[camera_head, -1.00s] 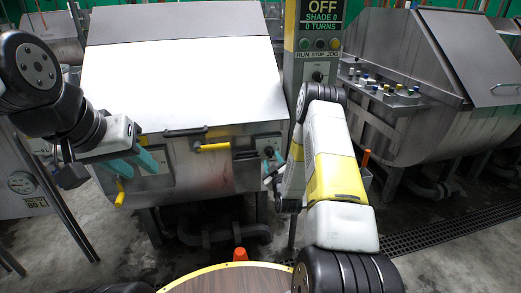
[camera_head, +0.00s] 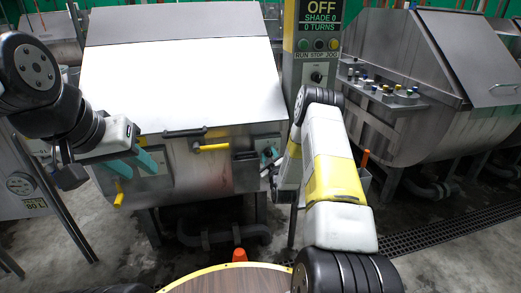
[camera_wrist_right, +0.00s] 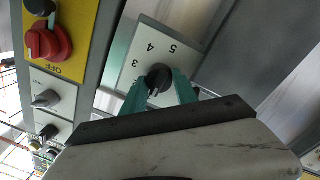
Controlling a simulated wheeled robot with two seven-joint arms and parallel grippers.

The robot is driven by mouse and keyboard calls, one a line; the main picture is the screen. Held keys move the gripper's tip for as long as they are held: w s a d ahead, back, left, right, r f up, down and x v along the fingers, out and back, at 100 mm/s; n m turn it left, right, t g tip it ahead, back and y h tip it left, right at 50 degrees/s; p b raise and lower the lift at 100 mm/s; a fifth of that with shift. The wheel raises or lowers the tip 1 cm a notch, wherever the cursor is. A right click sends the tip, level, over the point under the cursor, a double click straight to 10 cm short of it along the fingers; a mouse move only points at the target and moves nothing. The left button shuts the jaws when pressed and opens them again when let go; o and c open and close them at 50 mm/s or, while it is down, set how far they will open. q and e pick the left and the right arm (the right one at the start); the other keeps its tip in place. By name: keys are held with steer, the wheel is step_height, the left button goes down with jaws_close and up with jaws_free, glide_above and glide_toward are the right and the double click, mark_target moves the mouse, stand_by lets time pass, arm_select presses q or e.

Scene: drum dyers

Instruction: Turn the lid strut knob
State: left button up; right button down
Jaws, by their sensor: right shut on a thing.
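A round black knob (camera_wrist_right: 158,77) sits on a pale plate (camera_wrist_right: 150,45) marked 3, 4 and 5 in the right wrist view. My right gripper (camera_wrist_right: 161,90) has its teal fingers on either side of this knob and is shut on it. In the head view my right gripper (camera_head: 270,164) is at the right end of the drum front, largely hidden by my own arm. My left gripper (camera_head: 133,165) is open, with its teal fingers apart near the left end of the drum front. The drum's lid (camera_head: 180,75) is a broad bright sloping panel, lying closed.
Beside the knob stands a control post (camera_head: 307,65) with an OFF display; a red knob (camera_wrist_right: 48,43) on yellow shows in the wrist view. A yellow handle (camera_head: 212,148) sticks out of the drum front.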

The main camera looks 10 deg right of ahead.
steer(key=shift+m, duration=0.3)
steer(key=m, duration=0.3)
steer(key=shift+d+m, duration=0.1)
steer(key=shift+m, duration=2.3)
steer(key=c, duration=1.2)
jaws_free()
steer(key=shift+c, duration=0.2)
steer(key=shift+s, duration=0.1)
steer(key=s, duration=0.7)
steer(key=shift+s+r, duration=0.2)
steer(key=shift+s, duration=0.15)
